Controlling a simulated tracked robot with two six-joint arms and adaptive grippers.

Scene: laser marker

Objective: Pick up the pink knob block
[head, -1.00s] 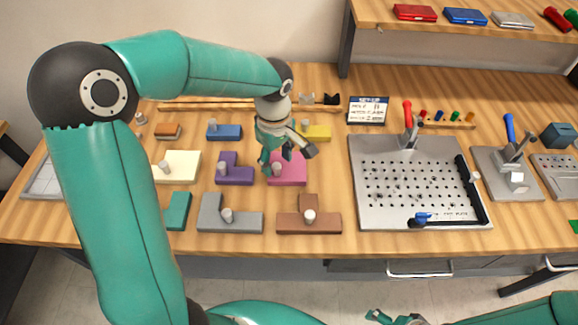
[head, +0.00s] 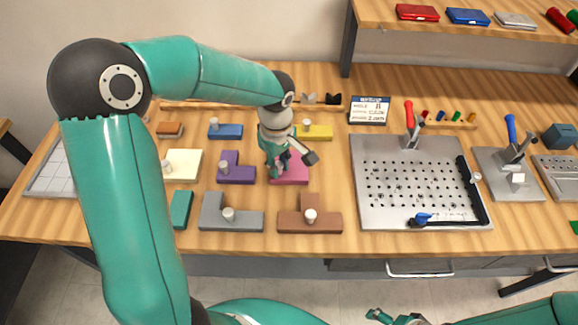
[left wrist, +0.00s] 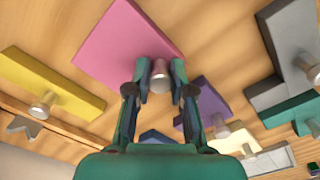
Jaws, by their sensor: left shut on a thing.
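The pink knob block (head: 291,172) lies flat among the other blocks in the middle of the table, partly hidden by my left gripper in the head view. In the left wrist view the pink block (left wrist: 115,45) shows with its pale metal knob (left wrist: 159,74) between my fingers. My left gripper (head: 277,168) is shut on this knob from above; it also shows in the left wrist view (left wrist: 160,78). I cannot tell whether the block is clear of the table. My right gripper (head: 392,318) shows only in part at the bottom edge, and its fingers are unclear.
A purple block (head: 236,170) stands close left, a yellow block (head: 318,132) behind, and a brown block (head: 309,222) in front. A grey perforated plate (head: 400,190) with a toggle clamp lies to the right. A small sign (head: 369,110) stands behind.

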